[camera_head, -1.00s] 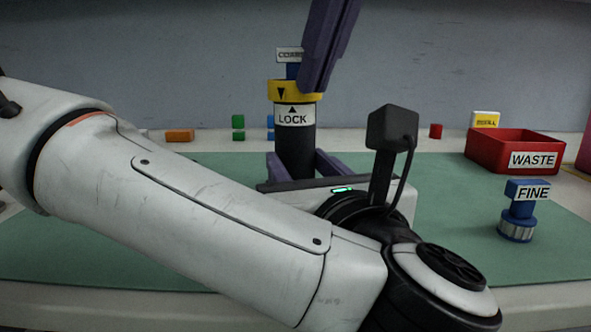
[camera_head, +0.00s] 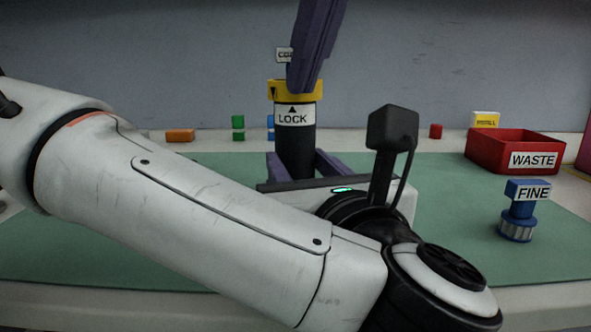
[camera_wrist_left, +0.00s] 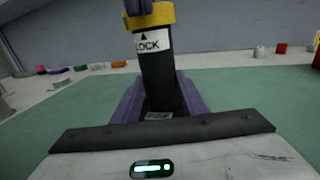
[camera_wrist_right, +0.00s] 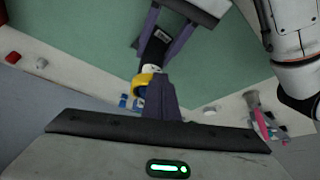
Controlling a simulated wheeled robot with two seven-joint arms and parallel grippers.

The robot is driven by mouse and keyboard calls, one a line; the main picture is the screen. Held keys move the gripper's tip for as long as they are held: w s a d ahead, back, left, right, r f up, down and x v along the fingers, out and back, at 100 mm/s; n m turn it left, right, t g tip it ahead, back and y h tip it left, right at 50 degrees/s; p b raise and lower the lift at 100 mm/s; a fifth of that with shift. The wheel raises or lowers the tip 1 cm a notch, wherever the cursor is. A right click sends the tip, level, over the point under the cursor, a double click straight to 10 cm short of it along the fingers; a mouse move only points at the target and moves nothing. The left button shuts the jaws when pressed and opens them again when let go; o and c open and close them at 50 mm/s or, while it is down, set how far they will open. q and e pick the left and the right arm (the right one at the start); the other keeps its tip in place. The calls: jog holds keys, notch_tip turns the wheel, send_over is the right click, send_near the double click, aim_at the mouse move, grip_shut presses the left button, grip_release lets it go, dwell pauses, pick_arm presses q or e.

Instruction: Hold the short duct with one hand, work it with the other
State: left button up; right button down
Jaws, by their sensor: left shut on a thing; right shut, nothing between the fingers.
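The short duct (camera_head: 295,145) is an upright black cylinder with a white LOCK label and a yellow collar (camera_head: 278,91) at its top. My left gripper (camera_head: 299,172) is shut on its lower part, one purple finger on each side; this also shows in the left wrist view (camera_wrist_left: 158,98). My right gripper (camera_head: 303,86) comes from above. Its fingers are shut and empty, with the tips in front of the collar's right part; whether they touch it is unclear. A white label (camera_head: 283,55), partly hidden by those fingers, shows above the collar.
A blue FINE piece (camera_head: 520,205) with a ribbed metal base stands on the green mat (camera_head: 465,180) at right. A red WASTE bin (camera_head: 484,150) is behind it. Small coloured blocks, including an orange one (camera_head: 180,135), line the back. My left arm covers the front left.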

pick_arm(q)
jog(key=shift+s+d, duration=0.1)
jog(key=shift+d, duration=0.1)
jog(key=shift+a, duration=0.2)
pick_arm(e)
notch_tip(320, 180, up, 6)
jog(key=shift+s, duration=0.3)
jog(key=shift+d, duration=0.1)
notch_tip(320, 180, down, 6)
jog(key=w+d, duration=0.1)
jog(key=d, duration=0.1)
dwell(0.9)
jog(key=shift+w+a, duration=0.1)
jog(key=shift+w, duration=0.2)
dwell(0.6)
